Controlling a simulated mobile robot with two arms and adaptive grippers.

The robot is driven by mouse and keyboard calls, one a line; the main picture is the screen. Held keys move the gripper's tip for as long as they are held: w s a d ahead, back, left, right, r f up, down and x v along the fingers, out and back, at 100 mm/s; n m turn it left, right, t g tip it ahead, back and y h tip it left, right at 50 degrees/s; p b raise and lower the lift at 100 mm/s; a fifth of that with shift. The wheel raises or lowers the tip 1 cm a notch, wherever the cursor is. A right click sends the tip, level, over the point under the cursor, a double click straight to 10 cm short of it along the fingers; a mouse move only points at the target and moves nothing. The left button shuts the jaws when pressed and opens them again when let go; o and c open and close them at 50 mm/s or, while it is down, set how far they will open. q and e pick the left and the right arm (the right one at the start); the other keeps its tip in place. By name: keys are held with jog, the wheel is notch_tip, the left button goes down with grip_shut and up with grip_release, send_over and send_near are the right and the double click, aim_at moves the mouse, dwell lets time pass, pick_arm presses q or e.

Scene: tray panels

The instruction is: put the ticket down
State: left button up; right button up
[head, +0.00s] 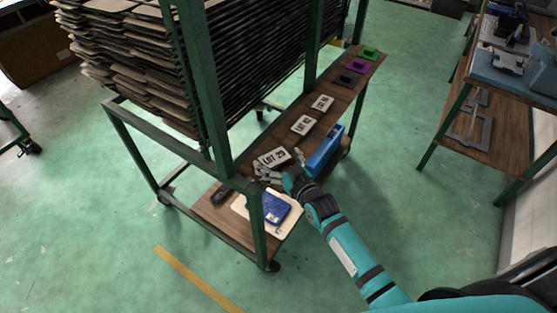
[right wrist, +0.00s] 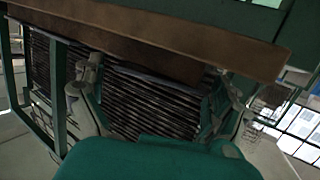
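A white ticket reading LOT 29 (head: 273,158) is at the near end of the wooden shelf (head: 333,105) on the green rack in the head view. It seems to lie flat on the shelf. My right gripper (head: 283,168) is at the shelf's near edge, just in front of this ticket. Its fingers also show in the right wrist view (right wrist: 155,95), spread wide with no ticket visible between them. Whether a finger touches the ticket cannot be told. Two more white tickets (head: 303,124) (head: 322,103) lie farther along the shelf. My left gripper is out of view.
A blue holder (head: 324,152) stands at the shelf's right edge, close to my right gripper. Green, purple and black pieces (head: 356,66) lie at the far end. A rack post (head: 205,90) rises left of the gripper. A blue item (head: 275,208) rests on the lower shelf.

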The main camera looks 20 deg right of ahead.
jog(key=v, duration=1.2)
jog(key=shift+r+b, duration=0.2)
jog(key=shift+b, duration=0.15)
jog(key=s+d+f+g+h, duration=0.1)
jog(key=s+f+g, duration=0.3)
jog(key=f, duration=1)
jog(key=s+d+f+g+h, duration=0.15)
jog(key=s+f, duration=0.35)
jog(key=f, duration=0.9)
jog(key=s+f+g, duration=0.4)
jog(key=s+f, duration=0.5)
jog(key=s, duration=0.6)
jog(key=s+f+g, duration=0.5)
jog(key=s+f, duration=0.5)
jog(key=s, duration=0.5)
jog(key=shift+d+f, duration=0.3)
